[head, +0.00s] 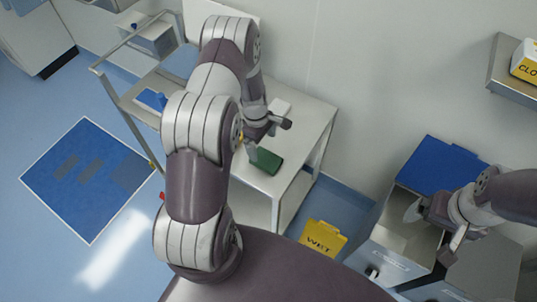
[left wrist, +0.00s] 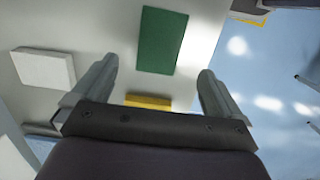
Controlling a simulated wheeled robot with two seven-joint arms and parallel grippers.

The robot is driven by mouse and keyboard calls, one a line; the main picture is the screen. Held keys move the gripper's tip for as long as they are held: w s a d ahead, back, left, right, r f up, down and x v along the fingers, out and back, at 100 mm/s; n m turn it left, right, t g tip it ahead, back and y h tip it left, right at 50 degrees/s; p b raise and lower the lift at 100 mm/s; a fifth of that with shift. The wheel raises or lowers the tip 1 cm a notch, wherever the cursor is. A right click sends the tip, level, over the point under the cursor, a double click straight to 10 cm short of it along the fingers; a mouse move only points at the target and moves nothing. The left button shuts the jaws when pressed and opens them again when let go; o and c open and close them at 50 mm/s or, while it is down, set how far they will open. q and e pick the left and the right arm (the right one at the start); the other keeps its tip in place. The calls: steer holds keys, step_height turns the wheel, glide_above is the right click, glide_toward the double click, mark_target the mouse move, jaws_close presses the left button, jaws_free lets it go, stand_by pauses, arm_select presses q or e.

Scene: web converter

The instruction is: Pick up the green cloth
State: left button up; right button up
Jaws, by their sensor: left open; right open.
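The green cloth (head: 265,161) is a flat dark green rectangle lying on the top of the white cart (head: 308,118). In the left wrist view the green cloth (left wrist: 162,40) lies ahead of the fingertips, between their lines. My left gripper (head: 270,137) is open and empty above the cart top, close to the cloth; one finger overlaps the cloth's edge in the head view. Its open fingers (left wrist: 155,82) also show in the left wrist view. My right gripper (head: 430,235) is open and empty over the grey bins at the right.
A white block (left wrist: 45,68) and a yellow item (left wrist: 148,101) lie on the cart top near the cloth. A blue-lidded bin (head: 440,165) is at right, under a wall shelf (head: 513,80). Blue floor is open at left.

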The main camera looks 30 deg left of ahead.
mark_target(266, 159)
arm_select(q)
steer(key=f, duration=0.2)
steer(key=d+f+p, duration=0.1)
steer(key=f, duration=0.2)
steer(key=f+p, duration=0.1)
steer(key=f, duration=0.1)
steer(key=shift+d+f, duration=0.15)
steer(key=shift+f, duration=0.3)
steer(key=c, duration=1.1)
